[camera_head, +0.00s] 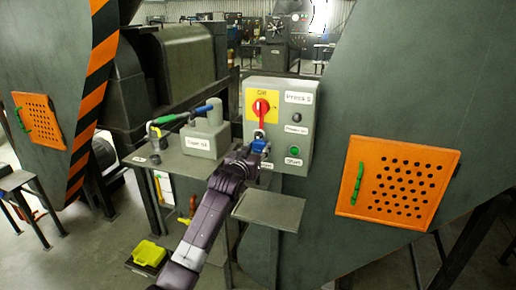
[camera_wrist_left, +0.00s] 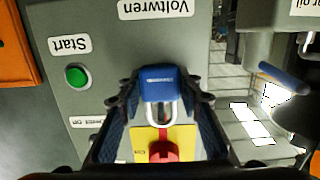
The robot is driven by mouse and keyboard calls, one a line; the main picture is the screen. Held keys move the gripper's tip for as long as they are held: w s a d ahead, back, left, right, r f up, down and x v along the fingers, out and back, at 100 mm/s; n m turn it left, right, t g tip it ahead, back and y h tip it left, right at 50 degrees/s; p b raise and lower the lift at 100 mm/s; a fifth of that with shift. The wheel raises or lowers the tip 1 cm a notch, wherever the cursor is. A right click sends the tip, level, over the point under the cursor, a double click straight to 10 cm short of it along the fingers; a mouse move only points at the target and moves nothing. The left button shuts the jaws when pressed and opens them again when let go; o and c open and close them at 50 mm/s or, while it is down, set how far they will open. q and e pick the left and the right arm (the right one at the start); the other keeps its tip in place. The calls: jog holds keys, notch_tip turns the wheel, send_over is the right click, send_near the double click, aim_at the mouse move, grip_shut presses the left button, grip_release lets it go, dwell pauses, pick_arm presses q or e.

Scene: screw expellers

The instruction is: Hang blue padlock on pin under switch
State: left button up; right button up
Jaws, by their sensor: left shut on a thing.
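The blue padlock (camera_head: 260,146) is between the fingers of my left gripper (camera_head: 255,152), which is shut on it at the front of the grey control box (camera_head: 304,172). In the left wrist view, which is upside down, the padlock (camera_wrist_left: 160,84) has its pale shackle (camera_wrist_left: 152,113) pointing toward the red switch (camera_wrist_left: 163,152). The red switch (camera_head: 261,107) sits on a yellow plate above the padlock. The pin under the switch cannot be made out clearly, so I cannot tell whether the shackle is around it. My right gripper is not in view.
A green button (camera_head: 294,150) and a dark button (camera_head: 296,117) are right of the padlock on the box. A grey shelf (camera_head: 268,209) juts out below. An orange perforated panel (camera_head: 397,182) is at right.

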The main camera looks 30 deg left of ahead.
pick_arm(q)
jog(key=shift+f, duration=0.65)
jog(key=o, duration=0.9)
jog(key=shift+f, duration=0.1)
jog(key=shift+c, duration=0.2)
jog(key=shift+o, duration=1.2)
jog(key=shift+w, duration=0.15)
jog(key=shift+o, duration=0.3)
jog(key=shift+w+f, duration=0.15)
jog(key=o, duration=0.5)
jog(key=shift+w, duration=0.1)
jog(key=shift+r, duration=0.2)
